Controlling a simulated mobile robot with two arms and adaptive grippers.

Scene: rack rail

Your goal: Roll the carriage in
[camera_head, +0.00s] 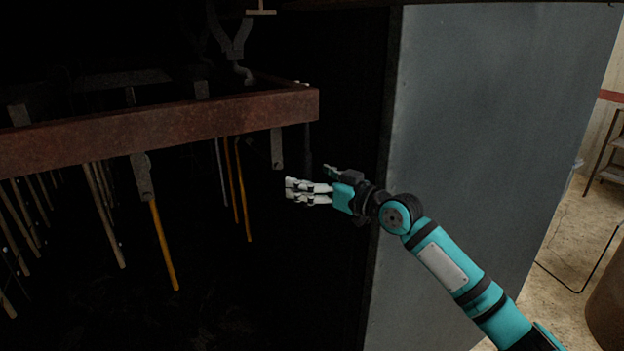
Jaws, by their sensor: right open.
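The carriage (160,130) shows as a rusty brown beam frame at the left, hung from a forked grey hanger (232,45) above it. Several rods hang below it, some of them orange (164,245). My right gripper (290,190) is open, with its pale fingers pointing left, just below and near the right end of the beam. A short grey plate (277,148) hangs from the beam just above and left of the fingertips. I see no contact between fingers and carriage. The left gripper is not in view. The far side of the carriage is lost in darkness.
A large grey-blue panel (480,130) stands at the right, behind my right arm. The space around and below the carriage is very dark. At the far right are a pale floor (575,220), a shelf stand (607,150) and a brown rounded object (608,305).

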